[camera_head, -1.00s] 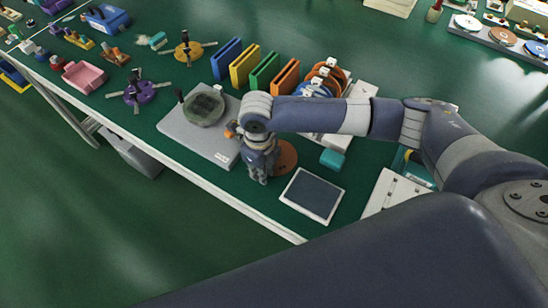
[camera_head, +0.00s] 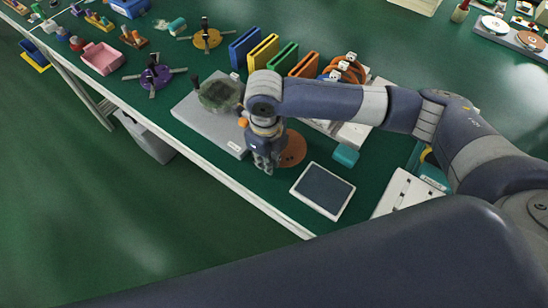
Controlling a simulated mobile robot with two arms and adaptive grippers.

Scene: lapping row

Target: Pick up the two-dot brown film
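A flat brown disc (camera_head: 293,149), which looks like the brown film, lies on the green bench near its front edge. It is partly hidden behind my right gripper (camera_head: 265,169); I cannot make out its dots. My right gripper points down just left of the disc, above the strip between the grey plate and the dark tablet. I cannot tell whether its fingers are open or shut, or whether they touch the disc. My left gripper is not in view.
A grey plate machine (camera_head: 207,126) with a round dark-green top stands to the left. A dark tablet (camera_head: 323,190) lies to the right, with a teal block (camera_head: 346,155) behind. Coloured upright folders (camera_head: 263,54) and a disc rack (camera_head: 347,70) stand behind my arm.

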